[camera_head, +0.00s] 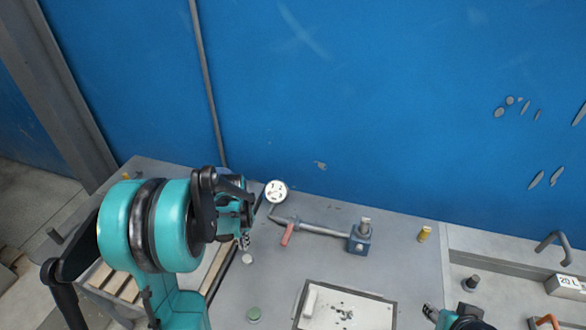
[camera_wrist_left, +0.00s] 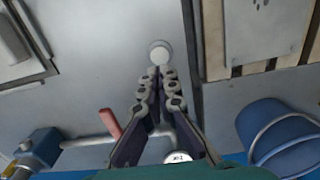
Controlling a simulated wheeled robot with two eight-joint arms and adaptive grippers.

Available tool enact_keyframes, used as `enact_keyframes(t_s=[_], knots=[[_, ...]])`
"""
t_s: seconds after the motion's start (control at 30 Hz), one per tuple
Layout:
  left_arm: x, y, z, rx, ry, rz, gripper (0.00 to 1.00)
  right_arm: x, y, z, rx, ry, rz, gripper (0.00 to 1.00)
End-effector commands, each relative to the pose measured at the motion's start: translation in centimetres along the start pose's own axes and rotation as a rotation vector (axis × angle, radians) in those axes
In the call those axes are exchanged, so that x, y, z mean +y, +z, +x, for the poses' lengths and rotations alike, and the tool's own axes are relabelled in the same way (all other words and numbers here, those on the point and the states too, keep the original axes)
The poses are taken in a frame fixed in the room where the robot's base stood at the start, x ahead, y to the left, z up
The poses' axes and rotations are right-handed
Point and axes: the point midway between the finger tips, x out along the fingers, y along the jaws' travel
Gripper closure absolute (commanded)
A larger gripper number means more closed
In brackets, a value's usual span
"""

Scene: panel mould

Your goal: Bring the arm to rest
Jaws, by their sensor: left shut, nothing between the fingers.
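My left arm, teal and black, comes in from the left in the head view. Its gripper (camera_head: 244,240) points down over the grey bench (camera_head: 275,270), and the arm hides part of the bench. In the left wrist view the fingers of the left gripper (camera_wrist_left: 158,72) are together with nothing between them. Their tips appear just below a pale round knob (camera_wrist_left: 159,52) in the picture; I cannot tell whether they touch it. A teal and dark part of my right arm (camera_head: 460,317) shows at the bottom edge, its fingers not clear.
A clamp with a red handle (camera_head: 287,235) and a dial gauge (camera_head: 276,191) stand right of the left gripper. A framed pale panel (camera_head: 345,312) lies at the front. A blue bucket (camera_wrist_left: 275,135) shows in the wrist view. The blue wall (camera_head: 350,100) rises behind.

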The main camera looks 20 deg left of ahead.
Motion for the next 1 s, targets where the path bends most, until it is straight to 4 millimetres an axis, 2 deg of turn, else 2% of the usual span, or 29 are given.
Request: enact_keyframes(t_s=[0.17,0.27,0.43,0.63,0.8,1.0], knots=[[0.2,0.0,-0.2,0.005,-0.001,0.002,1.00,0.0,0.0,0.1,0.000,0.000,0.000,0.60],[1.1,0.1,-1.1,0.030,-0.009,0.007,1.00,0.0,0.3,0.4,0.000,0.000,0.000,0.60],[4.9,0.9,-4.2,0.139,-0.032,0.033,1.00,0.0,1.0,1.5,0.000,0.000,0.000,0.60],[9.9,3.3,-7.4,0.306,-0.040,0.062,1.00,0.0,2.0,2.8,0.000,0.000,0.000,0.60],[13.6,6.0,-8.7,0.446,-0.021,0.085,1.00,0.0,2.8,3.9,0.000,0.000,0.000,0.60],[16.4,8.6,-8.9,0.571,0.015,0.103,1.00,0.0,3.4,4.8,0.000,0.000,0.000,0.60]])
